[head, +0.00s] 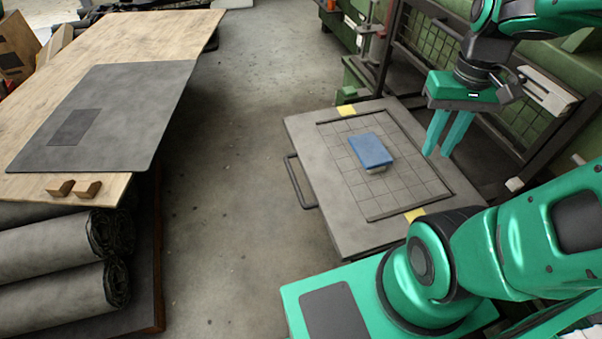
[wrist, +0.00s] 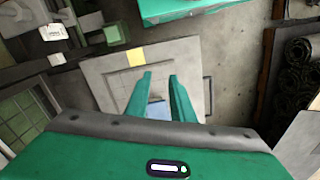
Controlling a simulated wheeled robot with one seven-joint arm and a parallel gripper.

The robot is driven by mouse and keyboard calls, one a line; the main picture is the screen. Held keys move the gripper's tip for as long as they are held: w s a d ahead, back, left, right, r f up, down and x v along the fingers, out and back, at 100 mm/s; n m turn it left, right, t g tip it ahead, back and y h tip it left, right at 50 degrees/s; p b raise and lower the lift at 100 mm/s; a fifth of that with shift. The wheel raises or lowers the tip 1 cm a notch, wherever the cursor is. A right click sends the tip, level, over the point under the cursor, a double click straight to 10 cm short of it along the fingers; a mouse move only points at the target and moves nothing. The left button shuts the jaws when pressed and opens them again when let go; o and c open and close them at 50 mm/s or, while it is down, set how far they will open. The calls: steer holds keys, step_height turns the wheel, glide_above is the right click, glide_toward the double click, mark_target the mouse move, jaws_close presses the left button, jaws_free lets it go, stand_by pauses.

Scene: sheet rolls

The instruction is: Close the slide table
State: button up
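The slide table (head: 326,203) is a grey slab pulled out from the green machine, with a grid panel on top and two yellow marks. Its dark bar handle (head: 301,182) is on the left edge, and the handle also shows in the wrist view (wrist: 208,95). A blue block (head: 371,150) sits on a lighter base on the grid; part of it shows between my fingers in the wrist view (wrist: 158,110). My gripper (head: 437,153) hangs above the right side of the table, fingers apart with nothing between them, away from the handle.
A wooden bench (head: 120,45) with a dark sheet (head: 110,115) and two small wooden blocks stands at left. Sheet rolls (head: 60,245) lie below it. Bare floor (head: 225,170) is free between bench and table. The green machine frame (head: 470,75) stands behind my arm.

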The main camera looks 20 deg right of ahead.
steer(key=w+f+n, duration=0.1)
steer(key=w+n, duration=0.1)
steer(key=w, duration=0.1)
steer(key=w+a+f+n, duration=0.1)
steer(key=w+n, duration=0.1)
steer(key=w, duration=0.2)
steer(key=w+a+f+n, duration=0.1)
steer(key=w+f, duration=0.1)
steer(key=w, duration=0.2)
steer(key=shift+a+n, duration=0.15)
steer(key=shift+n, duration=0.25)
jaws_close()
steer(key=w+a+f+n+h, duration=0.1)
steer(key=w+a+f+n, duration=0.8)
steer(key=f, duration=0.3)
steer(key=w+a+f+n+h, duration=0.2)
steer(key=w+a+f+n, duration=0.5)
steer(key=w+a+f, duration=0.4)
steer(key=s+x, duration=0.1)
steer(key=x, duration=1)
